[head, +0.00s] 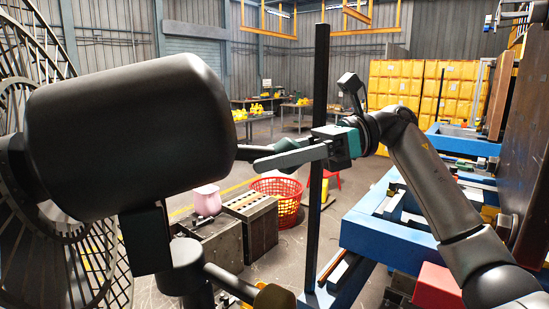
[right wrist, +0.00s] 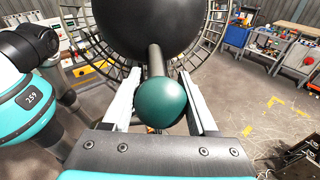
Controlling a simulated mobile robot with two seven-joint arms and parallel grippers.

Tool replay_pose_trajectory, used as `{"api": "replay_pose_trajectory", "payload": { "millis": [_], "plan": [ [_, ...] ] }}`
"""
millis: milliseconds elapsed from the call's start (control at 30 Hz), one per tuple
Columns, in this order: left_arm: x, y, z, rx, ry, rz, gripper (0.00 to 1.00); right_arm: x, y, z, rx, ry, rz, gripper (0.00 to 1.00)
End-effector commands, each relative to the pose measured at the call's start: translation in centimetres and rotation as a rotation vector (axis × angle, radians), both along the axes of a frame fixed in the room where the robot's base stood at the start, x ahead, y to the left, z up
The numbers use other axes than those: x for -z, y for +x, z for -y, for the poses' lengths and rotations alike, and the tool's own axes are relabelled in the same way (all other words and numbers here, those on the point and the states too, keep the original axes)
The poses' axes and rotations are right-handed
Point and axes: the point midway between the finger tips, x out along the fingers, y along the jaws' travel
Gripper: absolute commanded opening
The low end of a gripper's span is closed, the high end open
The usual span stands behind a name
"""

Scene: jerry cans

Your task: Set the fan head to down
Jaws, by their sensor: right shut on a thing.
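The fan head is a large black rounded housing (head: 130,130) at the left of the head view, with its wire cage (head: 70,250) behind it at the far left. The housing sits on a dark stand (head: 185,265). A short rod (head: 246,152) sticks out of the housing's right end. In the right wrist view the rod ends in a dark green ball knob (right wrist: 162,102). My right gripper (head: 265,160) reaches in from the right, its fingers on either side of the knob and shut on it. My left gripper is not in view.
A black upright post (head: 318,140) stands close by my right gripper. A blue frame (head: 385,235) lies beneath my right arm. A red basket (head: 277,200) and grey crates (head: 250,222) stand on the floor beyond. Yellow containers (head: 415,90) are stacked at the back.

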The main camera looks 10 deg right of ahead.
Motion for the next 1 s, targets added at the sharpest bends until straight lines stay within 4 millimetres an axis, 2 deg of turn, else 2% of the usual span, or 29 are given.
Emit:
{"api": "replay_pose_trajectory", "payload": {
  "millis": [33, 333, 500, 833, 867, 1000],
  "plan": [
    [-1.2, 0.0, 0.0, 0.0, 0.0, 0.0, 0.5, -1.3, 0.0, -0.1, 0.003, -0.033, 0.012, 0.0],
    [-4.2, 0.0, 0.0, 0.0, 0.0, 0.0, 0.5, -3.8, -0.2, -1.3, 0.001, -0.19, 0.034, 0.0],
    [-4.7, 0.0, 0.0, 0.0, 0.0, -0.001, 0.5, -4.1, -0.2, -1.6, 0.002, -0.231, 0.039, 0.0],
    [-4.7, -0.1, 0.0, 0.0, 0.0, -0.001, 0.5, -4.0, -0.2, -1.6, 0.004, -0.234, 0.041, 0.0],
    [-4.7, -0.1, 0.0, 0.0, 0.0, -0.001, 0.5, -4.0, -0.2, -1.6, 0.004, -0.234, 0.041, 0.61],
    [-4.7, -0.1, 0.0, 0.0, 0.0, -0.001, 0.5, -4.0, -0.2, -1.6, 0.003, -0.234, 0.039, 0.77]
  ]
}}
